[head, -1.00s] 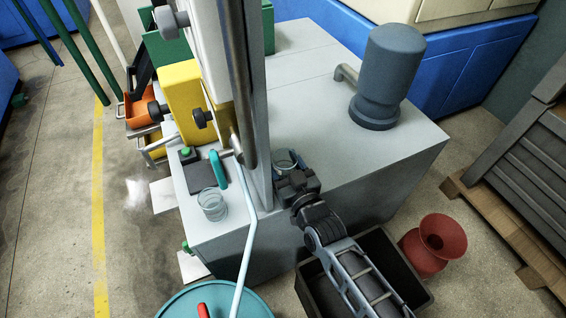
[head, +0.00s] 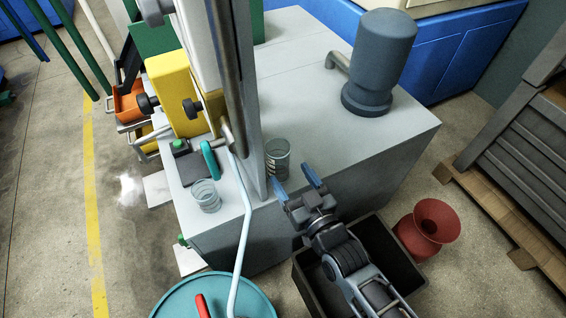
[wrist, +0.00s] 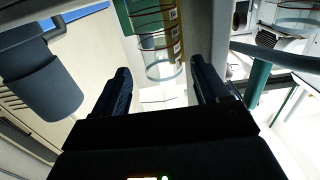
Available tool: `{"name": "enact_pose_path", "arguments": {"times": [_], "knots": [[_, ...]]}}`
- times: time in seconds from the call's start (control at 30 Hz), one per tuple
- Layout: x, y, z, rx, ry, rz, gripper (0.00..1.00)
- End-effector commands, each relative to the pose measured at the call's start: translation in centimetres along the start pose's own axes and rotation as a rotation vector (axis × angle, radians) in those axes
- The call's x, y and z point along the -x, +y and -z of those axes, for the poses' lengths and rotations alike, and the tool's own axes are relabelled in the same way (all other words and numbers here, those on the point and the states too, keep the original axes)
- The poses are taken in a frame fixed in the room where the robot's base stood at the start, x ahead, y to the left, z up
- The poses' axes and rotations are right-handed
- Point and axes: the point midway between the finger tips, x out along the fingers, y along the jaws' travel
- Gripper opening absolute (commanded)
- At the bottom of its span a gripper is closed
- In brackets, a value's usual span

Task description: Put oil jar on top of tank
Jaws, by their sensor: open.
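A clear glass jar (head: 277,160), which looks like the oil jar, stands upright on the grey top of the large box-shaped tank (head: 330,120), close to its front edge and right of the upright post. My gripper (head: 294,180) is open and empty, in front of the jar and apart from it, near the tank's front edge. In the wrist view the jar (wrist: 163,66) shows beyond the gap between the open fingers of my gripper (wrist: 164,84).
The upright post (head: 240,100) and a pale hose (head: 246,235) are close left of the jar. A dark grey motor (head: 377,65) stands at the tank's back right. A black bin (head: 330,300), red funnel-shaped vessel (head: 428,228) and teal drum (head: 255,300) are below.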

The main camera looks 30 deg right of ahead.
Motion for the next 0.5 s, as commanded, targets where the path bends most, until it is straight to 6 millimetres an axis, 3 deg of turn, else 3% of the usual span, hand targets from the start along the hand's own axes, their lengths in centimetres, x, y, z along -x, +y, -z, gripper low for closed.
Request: {"name": "enact_pose_path", "arguments": {"times": [0.2, 0.5], "knots": [[2.6, -0.1, 0.0, 0.000, 0.000, 0.001, 0.74], [3.2, 0.0, 0.0, 0.000, 0.000, 0.001, 0.74]]}}
